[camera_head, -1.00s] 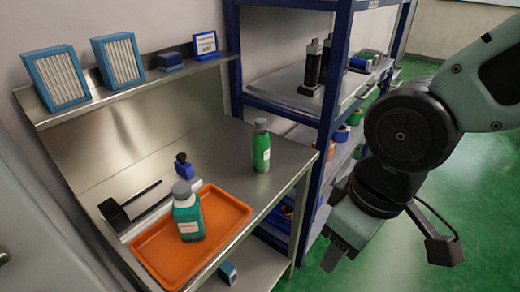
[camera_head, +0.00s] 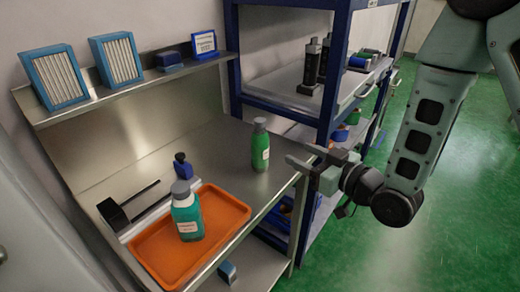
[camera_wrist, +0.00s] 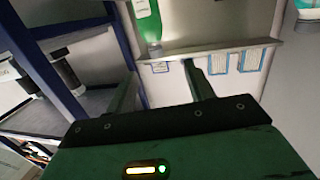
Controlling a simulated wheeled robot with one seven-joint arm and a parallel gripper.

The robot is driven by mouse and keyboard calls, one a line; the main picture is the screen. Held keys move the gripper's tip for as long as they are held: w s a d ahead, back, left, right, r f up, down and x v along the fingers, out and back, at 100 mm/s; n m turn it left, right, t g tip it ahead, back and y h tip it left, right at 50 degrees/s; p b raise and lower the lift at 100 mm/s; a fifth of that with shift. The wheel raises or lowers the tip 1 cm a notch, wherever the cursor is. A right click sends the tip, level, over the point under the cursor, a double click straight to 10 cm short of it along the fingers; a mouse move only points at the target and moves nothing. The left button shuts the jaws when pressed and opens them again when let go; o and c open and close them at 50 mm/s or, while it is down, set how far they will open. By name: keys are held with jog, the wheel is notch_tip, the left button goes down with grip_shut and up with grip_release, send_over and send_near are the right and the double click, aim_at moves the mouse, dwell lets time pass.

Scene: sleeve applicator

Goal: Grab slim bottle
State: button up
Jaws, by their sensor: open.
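The slim green bottle (camera_head: 260,146) with a grey cap stands upright on the steel bench, near its right end. It also shows in the wrist view at the top (camera_wrist: 147,20), cut off by the frame edge. My gripper (camera_head: 300,164) is just right of the bottle, its fingers pointing toward it. The fingers (camera_wrist: 165,88) are apart with nothing between them. A wider teal bottle (camera_head: 187,215) stands in the orange tray (camera_head: 232,206) nearer the camera.
A black applicator with a rod (camera_head: 125,208) and a small blue bottle (camera_head: 183,167) stand behind the tray. A blue-framed shelf rack (camera_head: 332,75) rises right behind the bench. The bench (camera_head: 226,150) is clear between tray and green bottle.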

send_near(264, 124)
jog(key=shift+t+y, duration=0.4)
jog(key=w+a, duration=0.2)
jog(key=w+a+f, duration=0.1)
jog(key=w, duration=0.1)
jog(key=shift+w+a+f, duration=0.1)
jog(key=shift+a+f, duration=0.1)
jog(key=shift+a, duration=0.2)
jog(key=p+x, duration=0.3)
jog(key=x, duration=0.2)
jog(key=shift+w+d+r, duration=0.1)
jog(key=shift+w+r, duration=0.05)
jog(key=shift+w, duration=0.35)
jog(key=shift+c, duration=0.3)
grip_shut()
